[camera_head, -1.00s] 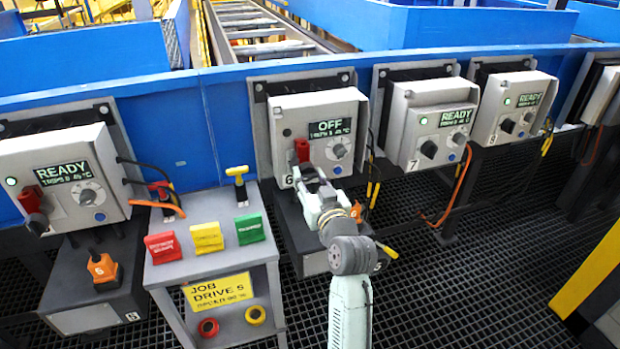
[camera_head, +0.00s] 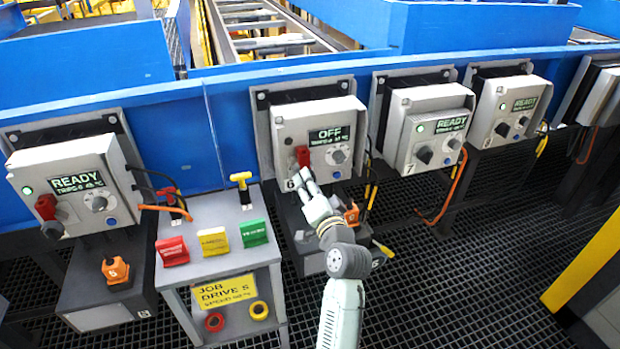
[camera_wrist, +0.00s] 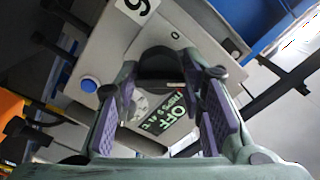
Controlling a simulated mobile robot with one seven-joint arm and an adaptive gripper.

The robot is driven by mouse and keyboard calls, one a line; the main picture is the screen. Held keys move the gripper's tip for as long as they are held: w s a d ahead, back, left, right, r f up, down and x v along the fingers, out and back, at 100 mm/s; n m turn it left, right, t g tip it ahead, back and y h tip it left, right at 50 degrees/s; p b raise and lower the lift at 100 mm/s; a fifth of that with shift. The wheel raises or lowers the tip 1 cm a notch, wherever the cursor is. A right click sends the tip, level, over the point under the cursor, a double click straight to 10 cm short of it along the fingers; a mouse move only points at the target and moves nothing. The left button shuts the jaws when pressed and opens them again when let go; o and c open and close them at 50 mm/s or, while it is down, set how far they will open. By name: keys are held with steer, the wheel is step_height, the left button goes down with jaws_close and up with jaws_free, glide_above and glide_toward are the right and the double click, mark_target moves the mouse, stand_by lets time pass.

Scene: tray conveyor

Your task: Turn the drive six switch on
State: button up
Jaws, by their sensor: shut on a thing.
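The drive six box (camera_head: 285,120) is a light grey cabinet whose screen (camera_head: 329,135) reads OFF. Its red switch handle (camera_head: 302,155) points up, left of a grey round knob (camera_head: 338,157). My gripper (camera_head: 303,178) is at the box's lower left, at the switch's lower part. In the wrist view, my gripper's purple finger pads (camera_wrist: 168,98) stand either side of the dark switch part (camera_wrist: 158,64), and the gripper is shut on the switch. The OFF screen also shows between the fingers (camera_wrist: 172,113). The fingers' contact is partly hidden in the head view.
A blue button (camera_wrist: 88,85) is beside the fingers. The drive seven box (camera_head: 410,125) and another box (camera_head: 490,110) stand right, both reading READY. The drive five box (camera_head: 30,170) is left. A grey stand (camera_head: 205,268) with coloured blocks is near left. Cables hang beside the boxes.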

steer(key=shift+m+p, duration=1)
steer(key=shift+m, duration=2.7)
steer(key=o, duration=1.1)
steer(key=shift+o, duration=0.2)
steer(key=v, duration=1.2)
